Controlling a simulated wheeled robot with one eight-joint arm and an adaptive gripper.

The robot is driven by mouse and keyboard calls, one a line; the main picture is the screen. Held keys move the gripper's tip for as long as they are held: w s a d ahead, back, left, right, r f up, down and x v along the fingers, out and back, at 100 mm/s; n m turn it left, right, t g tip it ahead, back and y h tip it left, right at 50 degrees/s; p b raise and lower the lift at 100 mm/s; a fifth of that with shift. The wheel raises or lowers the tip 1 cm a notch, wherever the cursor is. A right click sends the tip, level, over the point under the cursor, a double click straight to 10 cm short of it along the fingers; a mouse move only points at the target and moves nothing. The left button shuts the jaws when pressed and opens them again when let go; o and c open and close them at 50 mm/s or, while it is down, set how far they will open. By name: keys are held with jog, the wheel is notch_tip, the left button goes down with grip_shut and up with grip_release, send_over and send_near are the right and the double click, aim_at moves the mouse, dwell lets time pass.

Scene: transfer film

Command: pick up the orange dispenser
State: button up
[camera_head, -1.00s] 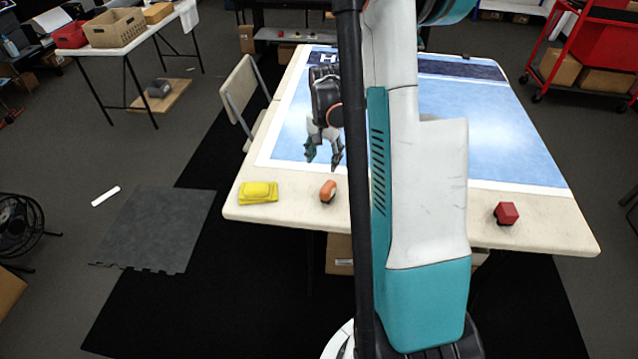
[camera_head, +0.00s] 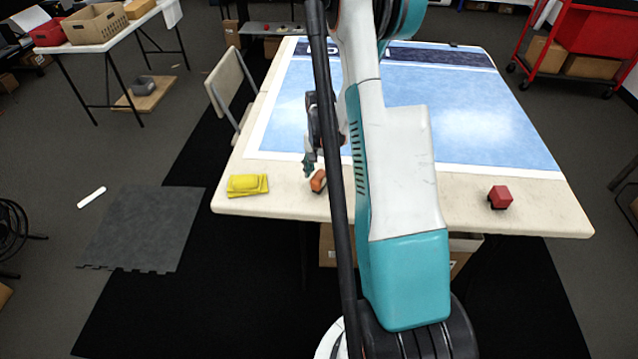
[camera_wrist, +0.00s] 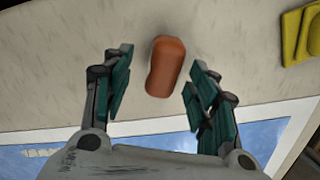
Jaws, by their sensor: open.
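The orange dispenser (camera_head: 318,181) lies on the cream table near its front edge, partly hidden by my black column in the head view. In the wrist view the orange dispenser (camera_wrist: 166,66) shows between and just beyond the fingertips, with no finger seen touching it. My gripper (camera_wrist: 158,78) is open and empty, its two teal-padded fingers on either side of the dispenser's near end. In the head view my gripper (camera_head: 309,166) is just behind the dispenser, and part of it is hidden behind the column.
A yellow folded item (camera_head: 247,185) lies left of the dispenser; it also shows in the wrist view (camera_wrist: 301,35). A red block (camera_head: 499,197) is at the right. A blue-and-white sheet (camera_head: 450,115) covers the table's middle. A chair (camera_head: 229,85) stands at the left side.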

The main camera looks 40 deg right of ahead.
aim_at(319, 175)
jog(key=f+b, duration=0.1)
jog(key=f, duration=0.3)
jog(key=shift+w+a+f+b, duration=0.1)
jog(key=shift+w+f+b, duration=0.1)
jog(key=shift+b, duration=0.15)
jog(key=shift+r, duration=0.1)
grip_shut()
notch_tip(319, 175, up, 20)
jog(key=p, duration=0.6)
